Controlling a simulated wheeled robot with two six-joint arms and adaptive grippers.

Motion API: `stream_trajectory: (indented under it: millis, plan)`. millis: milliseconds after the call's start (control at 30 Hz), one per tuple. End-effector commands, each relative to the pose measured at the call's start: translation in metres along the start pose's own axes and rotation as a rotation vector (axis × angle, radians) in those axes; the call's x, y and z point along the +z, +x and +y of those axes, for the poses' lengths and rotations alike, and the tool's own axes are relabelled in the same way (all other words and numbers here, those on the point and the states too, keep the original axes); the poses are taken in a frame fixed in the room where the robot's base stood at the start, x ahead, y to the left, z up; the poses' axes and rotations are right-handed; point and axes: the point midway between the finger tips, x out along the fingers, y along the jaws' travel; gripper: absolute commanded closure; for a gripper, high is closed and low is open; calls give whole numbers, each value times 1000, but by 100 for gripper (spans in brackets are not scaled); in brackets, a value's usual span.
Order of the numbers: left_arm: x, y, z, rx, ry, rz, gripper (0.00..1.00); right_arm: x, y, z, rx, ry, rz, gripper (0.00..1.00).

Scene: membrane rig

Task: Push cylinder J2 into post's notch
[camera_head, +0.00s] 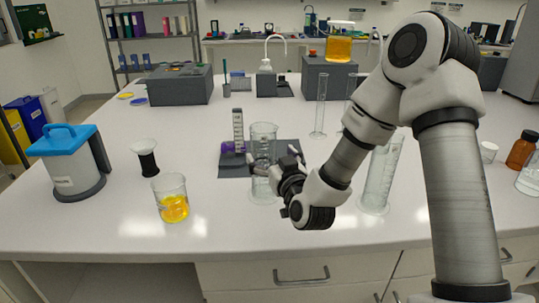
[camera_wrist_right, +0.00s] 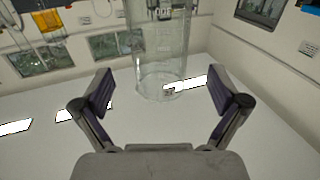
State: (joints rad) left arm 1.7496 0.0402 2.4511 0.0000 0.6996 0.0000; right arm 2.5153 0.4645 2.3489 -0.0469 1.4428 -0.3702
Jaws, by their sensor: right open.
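A clear glass cylinder (camera_head: 263,138) stands upright near the front edge of a dark mat (camera_head: 232,171); its label is too small to read. A grey post (camera_head: 238,124) with a scale of marks stands behind it to the left, with a purple part at its foot. The post's notch cannot be made out. My right gripper (camera_head: 272,160) is open at the cylinder's lower part. In the right wrist view the cylinder (camera_wrist_right: 160,50) stands ahead between the spread fingers (camera_wrist_right: 162,92), with no contact visible. My left gripper is out of view.
A larger clear cylinder (camera_head: 380,180) stands right of my right gripper, partly behind my arm. A thin cylinder (camera_head: 320,105) stands farther back. A beaker of yellow liquid (camera_head: 174,207), a black-and-white item (camera_head: 147,158) and a blue-lidded container (camera_head: 72,165) are at left.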

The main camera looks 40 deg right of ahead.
Motion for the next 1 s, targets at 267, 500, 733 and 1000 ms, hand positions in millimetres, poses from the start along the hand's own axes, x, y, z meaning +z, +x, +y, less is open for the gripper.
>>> stream_trajectory:
  millis: [267, 500, 733, 1000]
  plan:
    - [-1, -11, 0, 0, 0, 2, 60, 0, 46, 0, -1, -3, -1, 3]
    - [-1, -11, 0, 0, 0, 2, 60, 1, 52, 0, -1, -1, -2, 3]
    - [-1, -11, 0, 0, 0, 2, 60, 1, 52, 0, -1, -1, -2, 59]
    - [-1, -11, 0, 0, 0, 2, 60, 1, 54, 0, -1, -1, -3, 82]
